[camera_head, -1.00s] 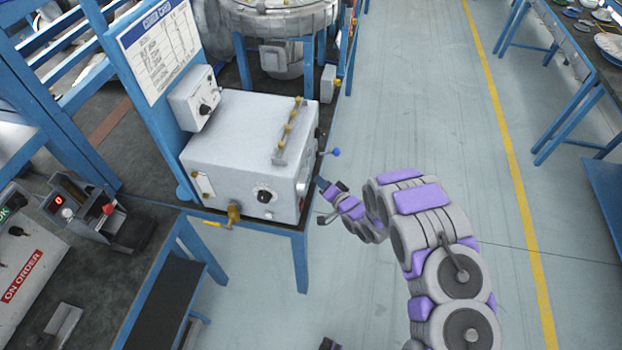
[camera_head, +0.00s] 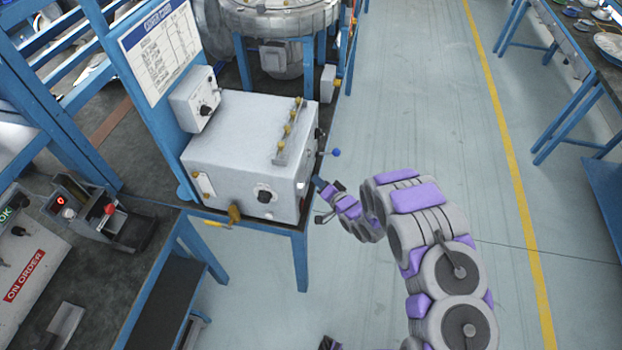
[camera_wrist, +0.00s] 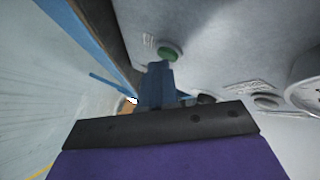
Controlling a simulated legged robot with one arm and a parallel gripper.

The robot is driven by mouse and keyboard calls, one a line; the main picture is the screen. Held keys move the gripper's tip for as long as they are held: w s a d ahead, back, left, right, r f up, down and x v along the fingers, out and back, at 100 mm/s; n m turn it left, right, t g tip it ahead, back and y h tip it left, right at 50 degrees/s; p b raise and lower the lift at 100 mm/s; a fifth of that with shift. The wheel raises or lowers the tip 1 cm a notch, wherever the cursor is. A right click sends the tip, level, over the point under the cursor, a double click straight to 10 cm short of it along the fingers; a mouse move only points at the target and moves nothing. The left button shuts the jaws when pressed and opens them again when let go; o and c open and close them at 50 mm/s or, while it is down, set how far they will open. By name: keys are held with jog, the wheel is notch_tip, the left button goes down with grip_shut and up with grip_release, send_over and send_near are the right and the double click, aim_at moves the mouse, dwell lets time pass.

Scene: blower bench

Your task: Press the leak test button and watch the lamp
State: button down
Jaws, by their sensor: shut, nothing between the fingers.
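The grey test box (camera_head: 245,150) stands on the bench corner. My gripper (camera_head: 319,183) is at its right-hand side face, which is mostly hidden in the head view. In the wrist view my gripper (camera_wrist: 157,72) is shut and empty, its blue fingers pointing at that face. A round green button or lamp (camera_wrist: 168,54) sits just beyond the fingertips; I cannot tell which it is, whether it is lit, or whether the fingers touch it. A small label (camera_wrist: 148,41) is beside it.
A blue-knobbed lever (camera_head: 335,153) sticks out from the box close to my gripper. A dark round knob (camera_wrist: 205,99) and a white gauge (camera_wrist: 306,95) are on the same face. Yellow fittings (camera_head: 287,130) line the box top. The floor (camera_head: 420,120) to the right is clear.

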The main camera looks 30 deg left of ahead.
jog(key=shift+w+d, duration=0.15)
jog(key=shift+d, duration=0.6)
jog(key=shift+w+d, duration=0.2)
jog(key=shift+d, duration=0.6)
jog(key=shift+w+d, duration=0.2)
jog(key=shift+d, duration=0.65)
jog(key=shift+w+d, duration=0.2)
jog(key=shift+d, duration=0.6)
